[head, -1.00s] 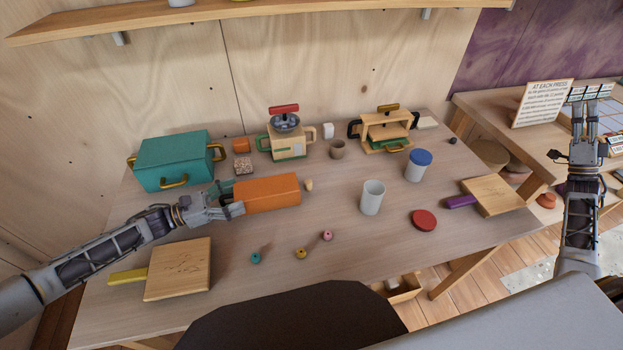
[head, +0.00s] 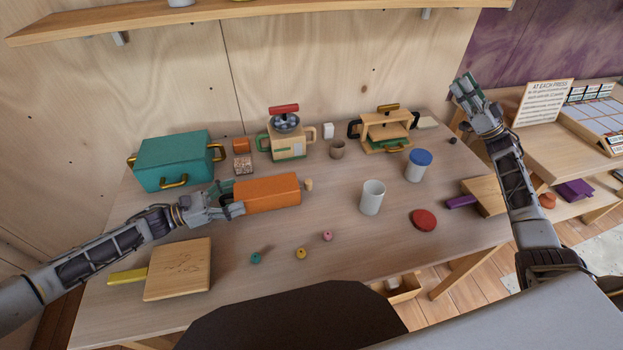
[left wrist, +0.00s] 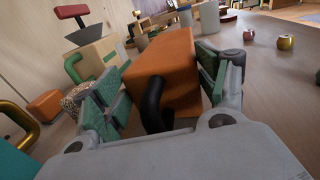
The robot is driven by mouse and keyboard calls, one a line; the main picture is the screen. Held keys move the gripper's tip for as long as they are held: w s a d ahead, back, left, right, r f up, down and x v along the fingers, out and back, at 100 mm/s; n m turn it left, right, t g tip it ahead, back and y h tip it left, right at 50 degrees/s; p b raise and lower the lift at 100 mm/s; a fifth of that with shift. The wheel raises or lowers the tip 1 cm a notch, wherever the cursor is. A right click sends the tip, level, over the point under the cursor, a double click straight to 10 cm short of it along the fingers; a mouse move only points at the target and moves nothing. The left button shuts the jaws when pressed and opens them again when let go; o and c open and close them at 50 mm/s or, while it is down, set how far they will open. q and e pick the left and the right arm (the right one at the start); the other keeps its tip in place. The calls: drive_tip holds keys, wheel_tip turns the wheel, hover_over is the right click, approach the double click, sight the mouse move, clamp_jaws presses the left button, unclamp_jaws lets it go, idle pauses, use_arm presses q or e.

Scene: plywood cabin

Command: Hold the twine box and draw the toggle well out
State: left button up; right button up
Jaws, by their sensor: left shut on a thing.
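The orange twine box (head: 268,193) lies on the table left of centre. A small tan piece, seemingly the toggle (head: 308,185), sits at its right end. My left gripper (head: 229,197) is shut on the left end of the box. In the left wrist view the orange box (left wrist: 172,70) is between green-padded fingers (left wrist: 160,95), with a dark curved piece at its near end. The toggle cannot be made out there. My right gripper (head: 466,88) is raised above the table's back right corner, well away from the box; its finger opening is unclear.
A teal box (head: 172,160) stands behind left, a press-like device (head: 287,142) behind. A white cup (head: 372,197), a blue-lidded jar (head: 418,165) and a red disc (head: 423,219) stand right. Small beads (head: 301,253) lie in front.

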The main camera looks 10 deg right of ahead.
drive_tip(key=w+a+f+n+g+y, duration=0.15)
drive_tip(key=a+f+n+g, duration=0.35)
drive_tip(key=a, duration=0.5)
drive_tip(key=w+a+f+n+g+y, duration=0.1)
drive_tip(key=w+a+f+n+g, duration=0.15)
drive_tip(key=a+g, duration=0.65)
drive_tip(key=w+a+f+n+g+y, duration=0.1)
drive_tip(key=a+f+n+g, duration=0.35)
drive_tip(key=a, duration=0.75)
drive_tip(key=n+g+h, duration=0.4)
drive_tip(key=g+h, duration=0.3)
approach(310, 181)
drive_tip(key=shift+v, duration=1.4)
drive_tip(key=shift+a+f, duration=0.15)
drive_tip(key=shift+f, duration=0.05)
drive_tip(key=shift+x, duration=5.8)
drive_tip(key=shift+r, duration=0.1)
clamp_jaws()
